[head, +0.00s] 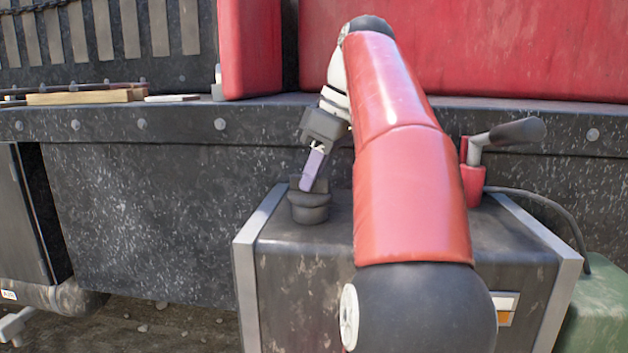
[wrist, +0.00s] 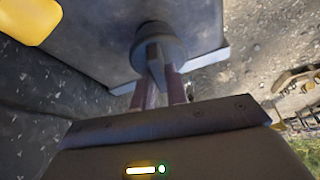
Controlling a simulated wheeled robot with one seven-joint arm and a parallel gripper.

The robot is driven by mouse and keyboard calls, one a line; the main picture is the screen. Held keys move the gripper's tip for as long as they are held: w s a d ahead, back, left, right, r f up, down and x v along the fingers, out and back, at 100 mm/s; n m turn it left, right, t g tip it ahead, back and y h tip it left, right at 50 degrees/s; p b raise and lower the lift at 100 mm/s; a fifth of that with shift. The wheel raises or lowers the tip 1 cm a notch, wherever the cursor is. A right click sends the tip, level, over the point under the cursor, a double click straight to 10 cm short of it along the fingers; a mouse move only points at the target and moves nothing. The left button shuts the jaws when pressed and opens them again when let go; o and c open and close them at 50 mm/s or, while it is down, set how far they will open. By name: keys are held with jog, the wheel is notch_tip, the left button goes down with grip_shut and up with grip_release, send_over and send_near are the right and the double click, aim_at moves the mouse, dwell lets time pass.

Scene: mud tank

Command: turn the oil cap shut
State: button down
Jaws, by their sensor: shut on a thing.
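The oil cap (head: 310,207) is a dark round cap on top of a dark metal box (head: 300,260), near the box's left edge. A flat upright grip stands on the cap. In the wrist view the cap (wrist: 160,43) is at the top middle, with its grip (wrist: 156,66) pointing toward the camera. My gripper (head: 309,185) reaches down to the cap from behind my red arm. In the wrist view my gripper (wrist: 160,85) has its two purple fingers on either side of the grip, shut on it. My arm hides the area just right of the cap.
A red fitting with a black-handled lever (head: 510,133) stands at the box's back right. A dark speckled steel beam (head: 200,125) runs behind the box. A green rounded object (head: 600,310) is at the lower right. Muddy ground (head: 150,325) lies left of the box.

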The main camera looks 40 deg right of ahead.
jog(key=m, duration=0.1)
jog(key=m+h, duration=0.1)
jog(key=m+b, duration=0.1)
jog(key=shift+a+m, duration=0.25)
jog(key=shift+m, duration=0.15)
jog(key=m+h+p, duration=0.1)
jog(key=m, duration=0.2)
jog(key=shift+r+m+h, duration=0.1)
jog(key=shift+m+h, duration=0.2)
jog(key=shift+h, duration=0.1)
jog(key=m+p, duration=0.1)
jog(key=m, duration=0.1)
jog(key=m+h+p, duration=0.1)
jog(key=m, duration=0.1)
jog(key=shift+a+h, duration=0.15)
jog(key=shift+h, duration=0.15)
jog(key=shift+m+g+h+p, duration=0.5)
jog(key=shift+m+p, duration=0.5)
jog(key=shift+m, duration=0.9)
jog(key=c, duration=1.4)
grip_release()
jog(key=v, duration=0.7)
jog(key=shift+r, duration=0.25)
